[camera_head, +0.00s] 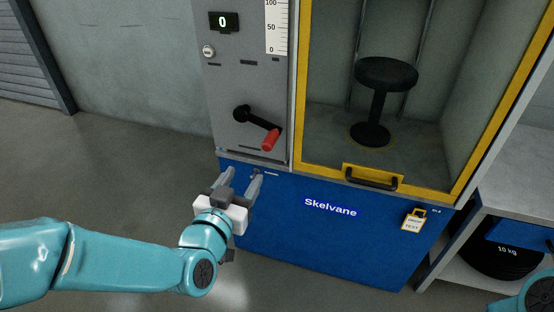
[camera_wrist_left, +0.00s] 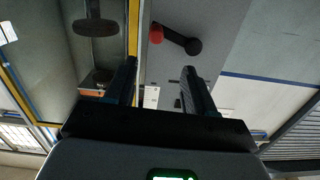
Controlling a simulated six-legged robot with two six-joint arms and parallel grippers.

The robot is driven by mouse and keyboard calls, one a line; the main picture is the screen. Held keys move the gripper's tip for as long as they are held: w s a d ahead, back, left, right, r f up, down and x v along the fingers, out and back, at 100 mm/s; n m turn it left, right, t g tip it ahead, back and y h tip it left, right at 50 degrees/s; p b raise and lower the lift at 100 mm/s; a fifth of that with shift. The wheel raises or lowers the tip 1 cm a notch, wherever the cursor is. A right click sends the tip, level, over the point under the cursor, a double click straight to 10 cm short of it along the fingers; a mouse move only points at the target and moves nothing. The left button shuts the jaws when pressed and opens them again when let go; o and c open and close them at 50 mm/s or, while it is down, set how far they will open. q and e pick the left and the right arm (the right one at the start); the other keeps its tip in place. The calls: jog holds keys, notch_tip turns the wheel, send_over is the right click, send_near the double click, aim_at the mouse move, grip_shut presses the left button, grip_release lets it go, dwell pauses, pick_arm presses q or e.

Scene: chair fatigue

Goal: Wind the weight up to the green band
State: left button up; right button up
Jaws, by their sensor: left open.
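The crank is a black arm (camera_head: 258,120) with a red handle (camera_head: 269,140) on the grey panel of the machine. The handle points down to the right. In the left wrist view, upside down, the red handle (camera_wrist_left: 156,33) shows beyond the fingers. My left gripper (camera_head: 242,178) is open and empty, below the crank and apart from it. Above the crank are a display reading 0 (camera_head: 223,22) and a scale (camera_head: 276,28) marked 0, 50 and 100. No weight or green band shows on the visible part of the scale. My right gripper is out of view.
A yellow-framed cage door (camera_head: 299,90) with a black handle (camera_head: 371,179) closes off a black stool (camera_head: 379,85). A shelf with a 10 kg weight (camera_head: 500,257) stands at the right. The floor at the left (camera_head: 110,170) is clear.

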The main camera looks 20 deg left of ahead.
aim_at(271, 138)
pick_arm(q)
jog(key=shift+t, duration=0.3)
jog(key=w, duration=0.5)
jog(key=w+b, duration=0.1)
jog(key=w, duration=0.4)
jog(key=w+d+f+b, duration=0.1)
jog(key=w, duration=0.4)
jog(key=shift+w, duration=0.2)
grip_shut()
jog(key=r+n+b, duration=0.1)
jog(key=r+n, duration=0.1)
jog(key=shift+d+r+n+b, duration=0.2)
jog(key=shift+r+n+b, duration=0.05)
jog(key=shift+n+b, duration=0.1)
jog(key=shift+r+n, duration=0.6)
jog(key=shift+n, duration=0.05)
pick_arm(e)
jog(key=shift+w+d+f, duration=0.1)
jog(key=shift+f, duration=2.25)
